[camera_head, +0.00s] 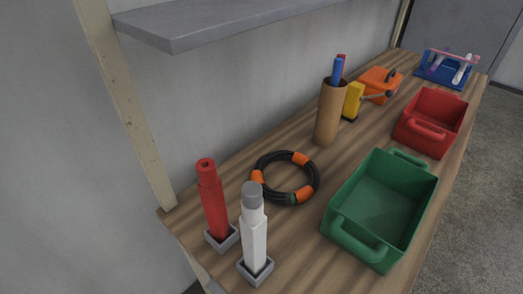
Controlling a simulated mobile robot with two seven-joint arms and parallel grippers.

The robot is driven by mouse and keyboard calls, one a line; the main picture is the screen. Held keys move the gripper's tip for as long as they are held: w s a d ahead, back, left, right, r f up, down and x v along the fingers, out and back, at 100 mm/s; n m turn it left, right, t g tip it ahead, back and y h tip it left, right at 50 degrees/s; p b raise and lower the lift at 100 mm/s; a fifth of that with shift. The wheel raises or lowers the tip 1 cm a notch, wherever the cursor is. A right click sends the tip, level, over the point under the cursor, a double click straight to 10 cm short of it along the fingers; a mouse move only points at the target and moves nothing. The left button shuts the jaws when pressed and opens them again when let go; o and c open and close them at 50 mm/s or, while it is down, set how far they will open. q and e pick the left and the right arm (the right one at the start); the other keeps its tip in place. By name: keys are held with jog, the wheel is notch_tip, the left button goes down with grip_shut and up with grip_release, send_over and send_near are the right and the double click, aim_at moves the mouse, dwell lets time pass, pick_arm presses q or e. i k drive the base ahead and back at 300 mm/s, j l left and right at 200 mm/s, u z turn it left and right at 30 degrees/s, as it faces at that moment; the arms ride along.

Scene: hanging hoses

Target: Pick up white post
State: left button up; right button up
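The white post (254,243) stands upright near the front left end of the wooden table. It has a grey cap on top, and its foot sits in a small square grey holder (256,273). A similar red post (213,204) stands upright in its own grey holder (222,239), just left of it. Neither of my grippers shows in the head view.
A black and orange hose ring (312,176) lies behind the white post. A green crate (363,247) is to its right, a red crate (432,144) farther back. A brown cylinder (328,117) stands near the wall. A grey shelf (230,20) overhangs the table's wall side.

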aim_at(253, 222)
jog(key=i+l+u, duration=0.15)
jog(key=u, duration=0.25)
jog(key=i+l+u, duration=0.2)
jog(key=u, duration=0.25)
